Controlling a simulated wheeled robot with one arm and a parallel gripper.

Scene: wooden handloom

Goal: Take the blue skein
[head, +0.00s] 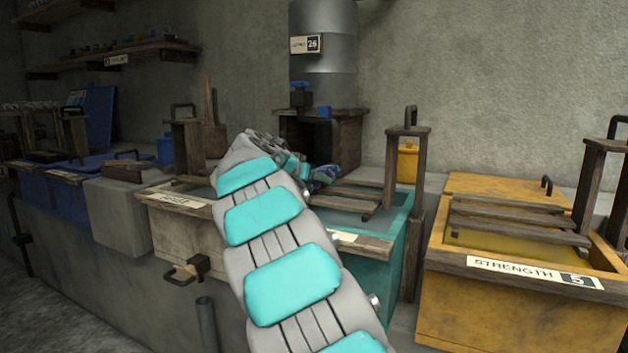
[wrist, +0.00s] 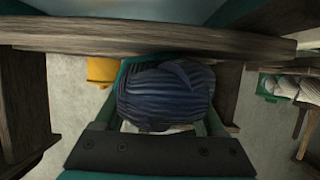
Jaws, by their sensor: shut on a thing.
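The blue skein (wrist: 165,92) is a dark blue bundle of yarn that fills the middle of the wrist view. My gripper (wrist: 163,118) is shut on it, with a green finger on each side. In the head view, the skein (head: 326,173) shows only as a small dark blue patch at the far end of my arm. There my gripper (head: 308,176) is mostly hidden by my arm, above the teal vat (head: 398,240).
A wooden beam (wrist: 150,42) lies just beyond the skein in the wrist view. A yellow vat (head: 500,310) with wooden slats stands at right, a pale vat (head: 185,235) at left. A grey metal tank (head: 325,75) stands behind. Wooden posts (head: 392,170) rise nearby.

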